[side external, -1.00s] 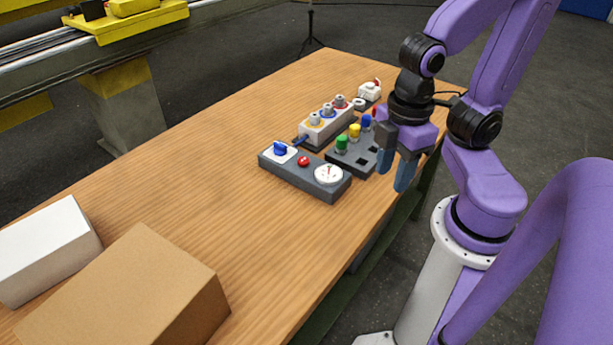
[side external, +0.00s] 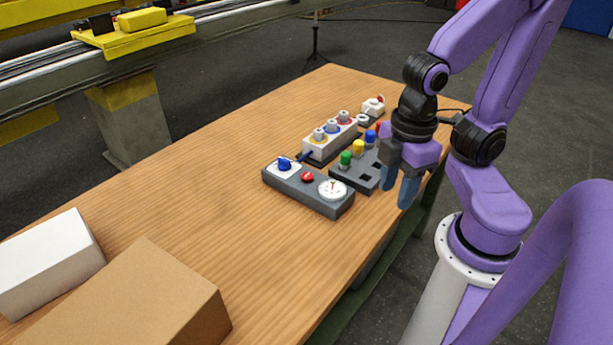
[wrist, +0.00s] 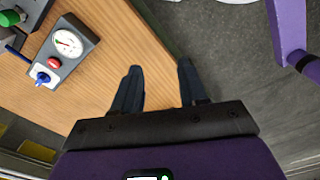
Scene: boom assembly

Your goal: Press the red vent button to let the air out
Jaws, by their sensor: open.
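The red vent button (side external: 307,177) sits on the grey panel box (side external: 284,185), between a blue knob (side external: 285,164) and a round white gauge (side external: 332,190). In the wrist view the red button (wrist: 53,64) is at the upper left, with the gauge (wrist: 68,43) above it and the blue knob (wrist: 43,77) below. My gripper (side external: 397,188) is open and empty, to the right of the panel box and apart from it, near the table's edge. In the wrist view its two fingers (wrist: 158,85) stand apart, with the table edge passing between them. Nothing hides the button.
Behind the panel, a block (side external: 356,168) holds green, yellow and blue pegs, and a white manifold (side external: 330,138) carries coloured fittings. A small white device (side external: 373,106) stands farther back. A cardboard box (side external: 130,295) and a white box (side external: 48,262) lie at the front left. The table's left middle is clear.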

